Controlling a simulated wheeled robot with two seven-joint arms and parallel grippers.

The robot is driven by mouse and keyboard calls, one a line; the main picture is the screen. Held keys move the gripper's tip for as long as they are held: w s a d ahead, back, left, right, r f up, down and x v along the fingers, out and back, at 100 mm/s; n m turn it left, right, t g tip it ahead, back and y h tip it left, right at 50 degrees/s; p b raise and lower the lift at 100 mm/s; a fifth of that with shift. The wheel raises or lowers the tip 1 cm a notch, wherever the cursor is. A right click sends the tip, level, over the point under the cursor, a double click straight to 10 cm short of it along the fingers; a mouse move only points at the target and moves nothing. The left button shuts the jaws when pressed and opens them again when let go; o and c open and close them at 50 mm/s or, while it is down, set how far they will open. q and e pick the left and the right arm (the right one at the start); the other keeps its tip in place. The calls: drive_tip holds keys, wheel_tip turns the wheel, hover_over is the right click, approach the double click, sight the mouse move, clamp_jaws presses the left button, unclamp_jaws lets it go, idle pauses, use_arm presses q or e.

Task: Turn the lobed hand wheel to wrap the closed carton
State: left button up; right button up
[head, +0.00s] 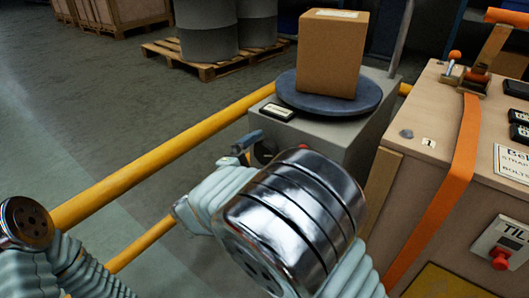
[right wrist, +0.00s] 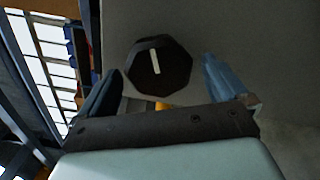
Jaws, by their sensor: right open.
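The closed brown carton (head: 331,55) stands upright on a dark blue round turntable (head: 322,96) on a grey stand (head: 345,134). The hand wheel (right wrist: 158,65) is dark and many-sided, with a white line nearly upright on its face. My right gripper (head: 250,150) is open in front of the stand. In the right wrist view its blue-grey fingers (right wrist: 164,68) lie on either side of the wheel. A small gap shows at the right finger; I cannot tell whether the left finger touches. My arm hides most of the wheel in the head view. My left gripper is out of view.
A yellow rail (head: 150,162) crosses beside the stand. At right is a tan box (head: 440,190) with an orange strap and a red button (head: 500,258). Behind are a pallet (head: 213,66) with grey drums and wooden crates (head: 121,13). Open floor lies at left.

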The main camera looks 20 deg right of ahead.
drive_tip(key=p+v, duration=0.1)
drive_tip(key=v, duration=1.1)
